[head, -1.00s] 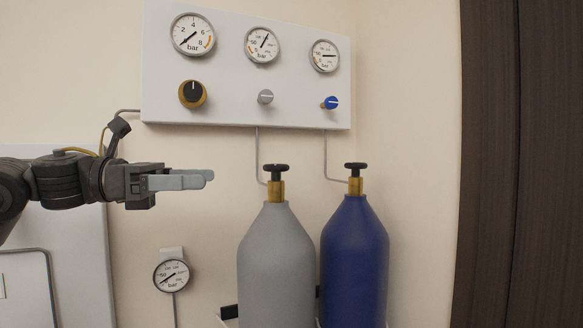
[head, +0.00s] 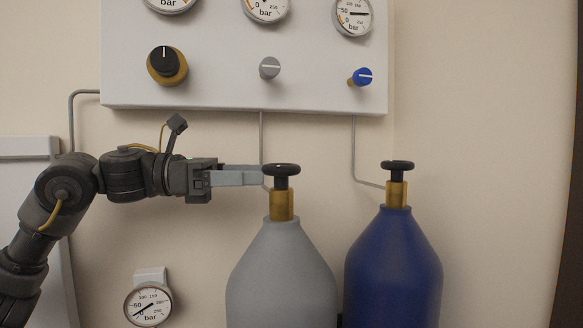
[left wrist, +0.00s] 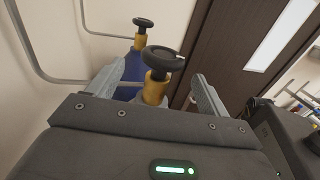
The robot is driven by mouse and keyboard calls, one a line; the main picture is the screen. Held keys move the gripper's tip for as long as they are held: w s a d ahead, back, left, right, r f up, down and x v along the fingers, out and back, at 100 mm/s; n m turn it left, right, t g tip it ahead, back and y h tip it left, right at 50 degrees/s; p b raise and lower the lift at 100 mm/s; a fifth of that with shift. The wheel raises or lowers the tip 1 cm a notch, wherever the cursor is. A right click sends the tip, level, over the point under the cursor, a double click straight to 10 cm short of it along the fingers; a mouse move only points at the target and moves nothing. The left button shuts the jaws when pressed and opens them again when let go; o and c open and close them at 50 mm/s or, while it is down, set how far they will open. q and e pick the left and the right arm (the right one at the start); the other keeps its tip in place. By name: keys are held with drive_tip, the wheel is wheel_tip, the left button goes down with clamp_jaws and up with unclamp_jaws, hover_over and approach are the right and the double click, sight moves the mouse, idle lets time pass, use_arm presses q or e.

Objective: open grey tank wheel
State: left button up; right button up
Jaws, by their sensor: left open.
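The grey tank (head: 281,275) stands upright at the middle bottom of the head view. Its black wheel (head: 281,170) sits on top of a brass valve (head: 282,205). My left gripper (head: 262,177) points right, with its fingertips at the wheel's left side in the head view. In the left wrist view the fingers (left wrist: 154,88) are spread apart, and the black wheel (left wrist: 162,60) shows between and beyond their tips. The gripper is open and holds nothing. I cannot tell whether a finger touches the wheel. My right gripper is not in view.
A blue tank (head: 393,270) with its own black wheel (head: 397,166) stands just right of the grey one. A white panel (head: 215,85) with gauges and knobs hangs above. Thin pipes run down the wall behind the tanks. A small gauge (head: 148,304) is at lower left.

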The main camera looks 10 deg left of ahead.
sight(291, 173)
use_arm(q)
drive_tip(key=x, duration=0.2)
drive_tip(key=p+x, duration=0.1)
drive_tip(key=x, duration=0.1)
drive_tip(key=p+x, duration=0.1)
drive_tip(key=x, duration=0.1)
drive_tip(key=shift+s+r, duration=0.2)
drive_tip(key=shift+r, duration=0.05)
drive_tip(key=shift+w+d, duration=0.1)
drive_tip(key=shift+d, duration=0.25)
drive_tip(key=shift+w+d+f, duration=0.2)
drive_tip(key=shift+w+d, duration=0.05)
drive_tip(key=shift+w, duration=0.05)
drive_tip(key=shift+s, duration=0.1)
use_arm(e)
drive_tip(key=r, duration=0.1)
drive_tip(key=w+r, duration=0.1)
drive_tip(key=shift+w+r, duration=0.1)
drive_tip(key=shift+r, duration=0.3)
use_arm(q)
drive_tip(key=shift+c, duration=0.5)
